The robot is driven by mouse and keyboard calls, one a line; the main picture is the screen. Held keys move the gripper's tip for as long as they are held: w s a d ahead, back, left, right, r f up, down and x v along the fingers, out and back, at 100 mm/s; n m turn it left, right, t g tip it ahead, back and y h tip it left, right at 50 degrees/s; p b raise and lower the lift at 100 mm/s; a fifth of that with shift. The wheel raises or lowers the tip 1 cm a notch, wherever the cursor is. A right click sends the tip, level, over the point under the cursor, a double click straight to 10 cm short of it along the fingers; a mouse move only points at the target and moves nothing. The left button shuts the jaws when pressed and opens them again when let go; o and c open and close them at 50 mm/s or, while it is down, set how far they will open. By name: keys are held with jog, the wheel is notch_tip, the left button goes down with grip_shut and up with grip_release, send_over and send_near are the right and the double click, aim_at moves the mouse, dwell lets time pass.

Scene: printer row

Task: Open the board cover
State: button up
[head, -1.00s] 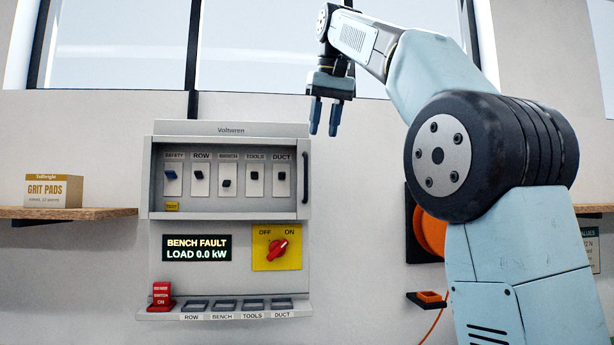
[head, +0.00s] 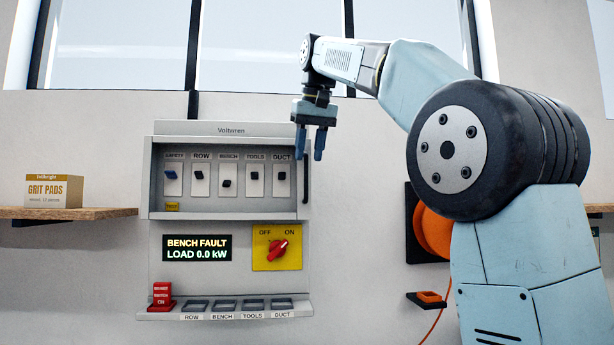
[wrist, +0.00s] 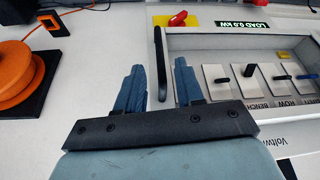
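The Voltwren board (head: 231,128) is on the wall, with a framed cover (head: 228,215) over a row of breaker switches; the cover looks shut. Its dark vertical handle (head: 306,180) is on the right edge, and it also shows in the wrist view (wrist: 160,55). My gripper (head: 309,156) points down in front of the board's upper right corner, near the top of the handle. I see no clear contact.
Below are a display (head: 197,248) reading BENCH FAULT, a red rotary switch (head: 278,249) on a yellow plate, and a red switch block (head: 161,294). An orange reel (head: 431,230) hangs to the right. A shelf (head: 80,213) with a box (head: 54,191) is at left.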

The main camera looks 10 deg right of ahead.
aim_at(307, 168)
jog(key=shift+x, duration=3.2)
grip_shut()
